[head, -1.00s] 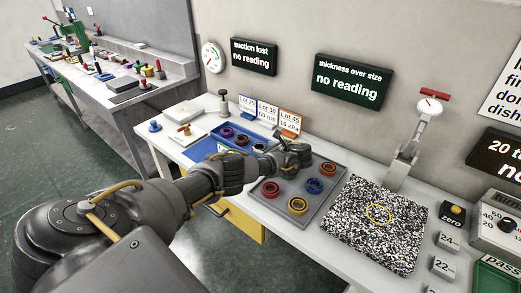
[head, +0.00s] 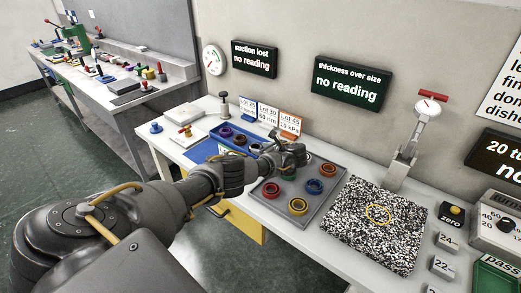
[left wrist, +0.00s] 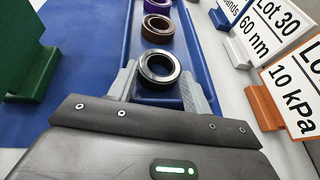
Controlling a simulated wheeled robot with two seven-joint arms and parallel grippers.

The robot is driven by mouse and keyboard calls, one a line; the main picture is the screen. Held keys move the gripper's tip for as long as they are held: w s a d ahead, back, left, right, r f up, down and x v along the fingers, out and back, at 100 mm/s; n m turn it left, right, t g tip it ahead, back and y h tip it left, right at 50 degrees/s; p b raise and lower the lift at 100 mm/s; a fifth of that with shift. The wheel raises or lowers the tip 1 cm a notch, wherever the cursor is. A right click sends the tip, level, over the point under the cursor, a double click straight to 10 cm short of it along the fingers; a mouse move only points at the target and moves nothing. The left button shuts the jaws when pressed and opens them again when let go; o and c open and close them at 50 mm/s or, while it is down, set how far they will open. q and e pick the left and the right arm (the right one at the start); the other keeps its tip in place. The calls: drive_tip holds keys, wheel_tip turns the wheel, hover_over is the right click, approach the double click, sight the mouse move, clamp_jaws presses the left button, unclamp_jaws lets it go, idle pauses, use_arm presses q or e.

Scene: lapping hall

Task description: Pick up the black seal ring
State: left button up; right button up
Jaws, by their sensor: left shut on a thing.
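The black seal ring (left wrist: 160,67) sits at the near end of a blue tray (left wrist: 120,45) in the left wrist view. My left gripper (left wrist: 160,78) has its two grey fingers on either side of the ring and is shut on it. In the head view my left gripper (head: 272,150) is over the right end of the blue tray, and the ring (head: 256,148) shows partly beside it. I cannot tell whether the ring is clear of the tray floor. My right gripper is not in view.
A brown ring (left wrist: 157,28) and a purple ring (left wrist: 158,8) lie farther along the blue tray. Lot cards (head: 268,114) stand close behind it. A grey tray (head: 335,200) with several coloured rings is to the right, then a speckled plate (head: 375,240).

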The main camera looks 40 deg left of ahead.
use_arm(q)
drive_tip(key=shift+w+d, duration=0.15)
drive_tip(key=shift+d, duration=0.05)
drive_tip(key=shift+c, duration=0.5)
drive_tip(key=shift+w+a+r, duration=0.15)
drive_tip(key=shift+r, duration=0.3)
drive_tip(key=shift+w+a+r, duration=0.1)
drive_tip(key=shift+r, duration=0.35)
clamp_jaws()
drive_tip(key=s+a+r, duration=0.6)
drive_tip(key=s+r, duration=0.4)
drive_tip(key=s, duration=0.2)
drive_tip(key=shift+s+a, duration=0.2)
drive_tip(key=shift+a, duration=0.2)
drive_tip(key=shift+p, duration=0.3)
drive_tip(key=shift+c, duration=1.7)
unclamp_jaws()
drive_tip(key=o, duration=1.7)
drive_tip(key=shift+d, duration=0.1)
